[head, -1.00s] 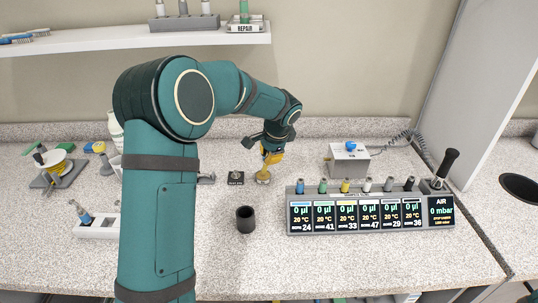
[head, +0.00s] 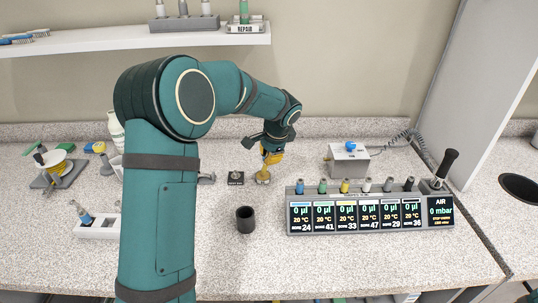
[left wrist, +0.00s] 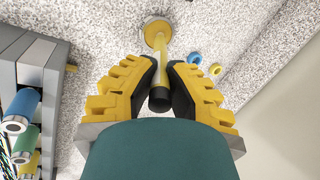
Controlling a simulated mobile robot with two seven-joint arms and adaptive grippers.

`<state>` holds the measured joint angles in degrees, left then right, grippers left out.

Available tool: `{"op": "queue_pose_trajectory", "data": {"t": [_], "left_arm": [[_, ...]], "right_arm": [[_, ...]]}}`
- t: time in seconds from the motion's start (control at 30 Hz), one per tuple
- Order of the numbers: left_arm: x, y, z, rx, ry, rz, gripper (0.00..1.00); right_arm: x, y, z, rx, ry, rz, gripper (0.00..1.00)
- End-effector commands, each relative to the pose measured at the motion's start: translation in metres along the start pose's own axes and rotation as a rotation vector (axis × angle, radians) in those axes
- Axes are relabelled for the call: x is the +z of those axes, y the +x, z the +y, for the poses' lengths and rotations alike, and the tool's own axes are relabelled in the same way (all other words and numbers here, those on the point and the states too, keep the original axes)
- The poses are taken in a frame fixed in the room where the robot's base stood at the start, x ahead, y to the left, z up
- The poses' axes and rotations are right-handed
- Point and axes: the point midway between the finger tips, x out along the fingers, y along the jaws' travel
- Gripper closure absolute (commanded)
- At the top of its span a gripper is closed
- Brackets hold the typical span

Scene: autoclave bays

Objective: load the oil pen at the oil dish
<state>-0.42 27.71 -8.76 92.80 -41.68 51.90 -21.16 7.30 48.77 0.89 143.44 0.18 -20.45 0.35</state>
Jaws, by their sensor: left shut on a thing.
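My left gripper (head: 270,157) is at the middle of the bench, with yellow fingers pointing down. In the left wrist view its fingers (left wrist: 160,76) are shut on the oil pen (left wrist: 161,52), a slim yellow rod with a black end. The pen's far end reaches the small round brass-coloured oil dish (left wrist: 147,24); I cannot tell if the tip touches its bottom. In the head view the dish (head: 263,180) shows directly under the fingers, and the pen is mostly hidden by them. My right gripper is not in view.
A dark cup (head: 246,221) stands in front of the dish. A small black block (head: 236,178) is just left of it. A rack with several displays (head: 345,228) stands to the right, and a grey box with a blue knob (head: 349,163) is behind it.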

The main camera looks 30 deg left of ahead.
Motion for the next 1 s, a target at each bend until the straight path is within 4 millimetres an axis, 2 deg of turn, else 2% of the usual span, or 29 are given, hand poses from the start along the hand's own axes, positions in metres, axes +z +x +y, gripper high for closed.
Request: {"op": "queue_pose_trajectory", "data": {"t": [0.8,1.0], "left_arm": [[0.003,-0.058,-0.021,-0.002,-0.001,0.002,1.0],[0.003,-0.065,-0.024,-0.001,-0.001,0.002,1.0]], "right_arm": [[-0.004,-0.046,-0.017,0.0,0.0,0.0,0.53],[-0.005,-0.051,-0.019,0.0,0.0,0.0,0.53]]}}
